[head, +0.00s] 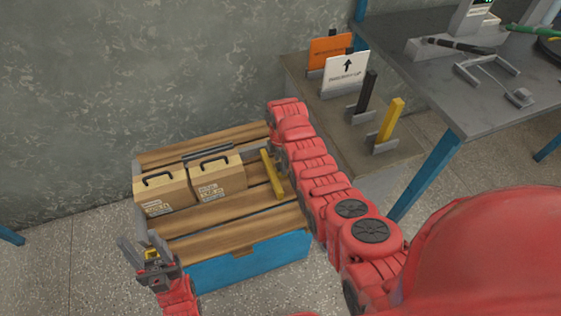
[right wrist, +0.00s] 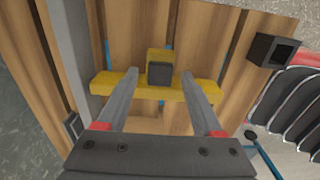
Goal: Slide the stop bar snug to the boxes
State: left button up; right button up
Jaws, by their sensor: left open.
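Two cardboard boxes with black handles, a left one (head: 165,190) and a right one (head: 218,178), stand side by side on a slatted wooden deck. The yellow stop bar (head: 273,174) lies right of them, with a visible gap of bare slat between. In the right wrist view the bar (right wrist: 108,83) crosses the slats and carries a raised block. My right gripper (right wrist: 159,73) is open, its fingers on either side of this block with gaps showing. In the head view my right arm hides that gripper. My left gripper (head: 142,242) is open and empty at the deck's front left corner.
The deck has a blue front panel (head: 250,264). A side stand (head: 345,142) at right holds an orange sign, a white sign and black and yellow upright bars. A grey workbench (head: 475,95) stands further right. A wall (head: 130,70) rises behind.

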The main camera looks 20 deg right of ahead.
grip_shut()
dwell(1.2)
